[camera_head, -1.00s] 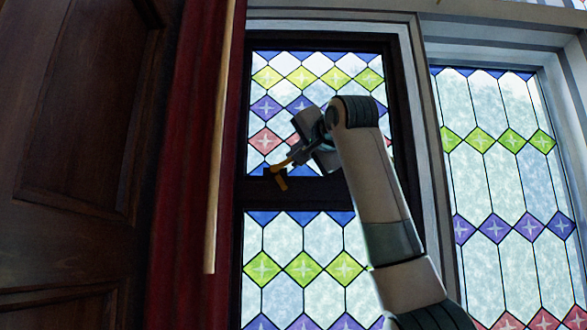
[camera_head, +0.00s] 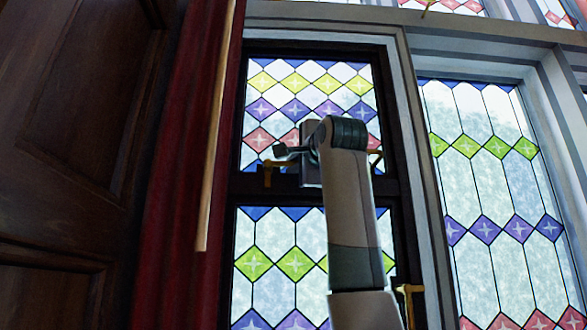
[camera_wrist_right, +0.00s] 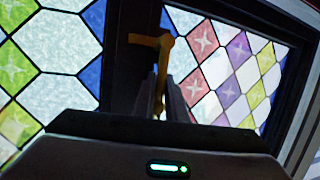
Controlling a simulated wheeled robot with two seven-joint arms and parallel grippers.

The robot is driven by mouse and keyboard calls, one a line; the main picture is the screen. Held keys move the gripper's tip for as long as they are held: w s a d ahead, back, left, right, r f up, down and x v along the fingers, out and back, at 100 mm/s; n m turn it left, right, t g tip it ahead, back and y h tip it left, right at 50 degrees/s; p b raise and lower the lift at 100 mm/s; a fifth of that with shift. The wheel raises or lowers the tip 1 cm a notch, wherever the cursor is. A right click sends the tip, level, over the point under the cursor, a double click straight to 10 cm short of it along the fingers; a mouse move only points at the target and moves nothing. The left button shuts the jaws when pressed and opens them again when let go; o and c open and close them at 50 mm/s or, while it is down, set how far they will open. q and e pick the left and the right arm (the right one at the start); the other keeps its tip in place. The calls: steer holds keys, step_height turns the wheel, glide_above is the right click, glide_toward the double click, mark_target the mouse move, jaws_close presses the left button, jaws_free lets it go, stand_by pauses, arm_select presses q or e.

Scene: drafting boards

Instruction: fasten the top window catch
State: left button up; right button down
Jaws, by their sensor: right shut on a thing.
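The brass window catch (camera_head: 268,172) is on the dark bar between the upper and lower panes of the left window. Its short end points down and its bar runs right, behind my right gripper (camera_head: 298,155). In the right wrist view the catch (camera_wrist_right: 162,50) runs down between the two fingertips of my right gripper (camera_wrist_right: 166,92), which is shut on it. The gripper body and wrist hide the catch's right part in the head view. My left gripper is not in view.
A red curtain (camera_head: 190,170) and a pale pole (camera_head: 217,130) hang close on the left. A second stained-glass window (camera_head: 485,180) is at right.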

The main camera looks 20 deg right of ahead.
steer(key=shift+w+f, duration=0.1)
steer(key=shift+f, duration=0.1)
steer(key=c, duration=1.8)
jaws_free()
